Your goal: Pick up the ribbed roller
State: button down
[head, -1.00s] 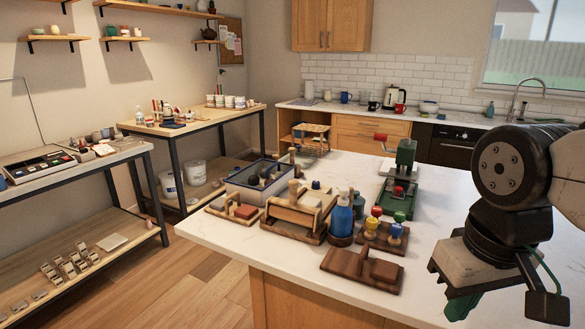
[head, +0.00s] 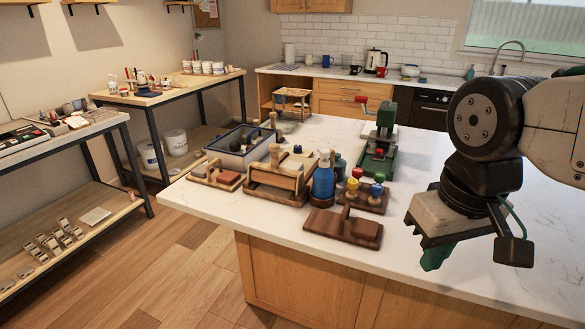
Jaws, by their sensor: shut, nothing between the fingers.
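I cannot pick out a ribbed roller with certainty; the tools on the island counter (head: 400,268) are small in this view. A wooden tray (head: 262,190) there holds a pale block and wooden pieces. A blue-lined tray (head: 233,160) behind it holds dark tools whose shapes are unclear. My gripper (head: 437,258) hangs above the counter at the right, pointing down. It is shut and empty, with its green fingertip end showing. It is apart from all the tools, right of the dark wooden block (head: 343,228).
A blue bottle (head: 323,184), a stand with coloured knobs (head: 363,196) and a green press (head: 379,140) stand close together. A small tray (head: 217,176) sits at the counter's left. The counter is bare at front and right. Work tables (head: 160,98) line the left wall.

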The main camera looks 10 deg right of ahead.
aim_at(272, 115)
jog(key=u, duration=0.4)
jog(key=k, duration=1.05)
jog(key=u, duration=1.05)
jog(key=i, duration=3.8)
jog(key=z, duration=0.6)
jog(key=i, duration=0.95)
jog(key=z, duration=1.85)
jog(key=i, duration=1.1)
jog(key=z, duration=0.85)
